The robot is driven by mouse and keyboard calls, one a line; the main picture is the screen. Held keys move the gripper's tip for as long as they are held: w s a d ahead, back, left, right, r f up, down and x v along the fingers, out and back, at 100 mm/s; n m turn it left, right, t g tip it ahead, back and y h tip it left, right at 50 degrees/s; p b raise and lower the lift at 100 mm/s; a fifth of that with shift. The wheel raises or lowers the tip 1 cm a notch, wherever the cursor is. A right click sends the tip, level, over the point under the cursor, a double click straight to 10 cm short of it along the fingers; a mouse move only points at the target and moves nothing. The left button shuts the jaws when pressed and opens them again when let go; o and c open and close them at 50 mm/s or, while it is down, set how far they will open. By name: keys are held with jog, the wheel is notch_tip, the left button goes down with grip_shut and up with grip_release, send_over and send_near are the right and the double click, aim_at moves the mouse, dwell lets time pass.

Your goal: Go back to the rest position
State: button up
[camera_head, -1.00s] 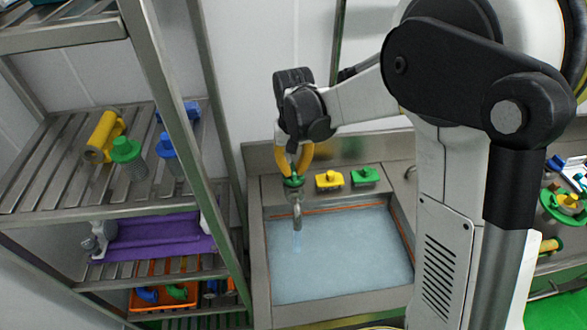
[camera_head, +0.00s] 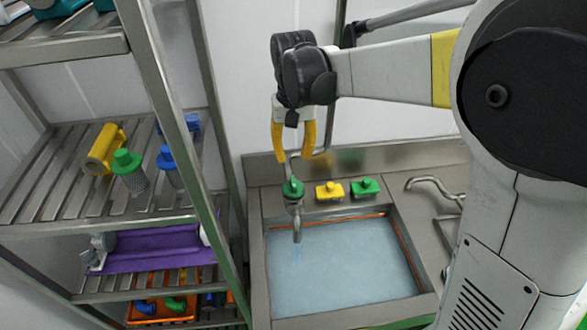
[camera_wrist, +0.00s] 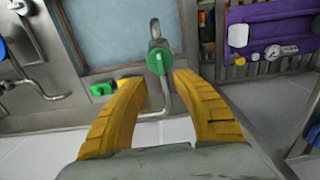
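My gripper (camera_head: 293,150) has yellow fingers that point down above the sink's faucet. The fingers are spread and nothing is between them. In the wrist view my gripper (camera_wrist: 158,105) also shows open, with the green faucet knob (camera_wrist: 160,63) beyond the gap between the fingertips. In the head view the green knob (camera_head: 293,188) sits on top of the metal faucet spout (camera_head: 297,228), just below the fingertips and apart from them. A thin stream seems to fall from the spout into the sink.
The sink (camera_head: 335,265) holds bluish water. A yellow valve (camera_head: 329,191) and a green valve (camera_head: 364,187) sit on its back rim. At the left a metal shelf (camera_head: 60,205) carries yellow, green and blue parts, with a purple item (camera_head: 150,248) lower down.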

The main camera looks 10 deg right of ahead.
notch_tip(320, 180, up, 2)
jog(key=shift+r, duration=0.1)
dwell(0.4)
jog(key=s+d+f+t+b, duration=0.3)
jog(key=s+d+f+b, duration=0.2)
jog(key=s, duration=0.4)
jog(key=s+d+f+t+b, duration=0.4)
jog(key=s+d+f+b, duration=0.2)
jog(key=s, duration=0.4)
jog(key=f+b, duration=0.1)
jog(key=b, duration=0.1)
jog(key=shift+f+b, duration=0.15)
jog(key=shift+b, duration=0.15)
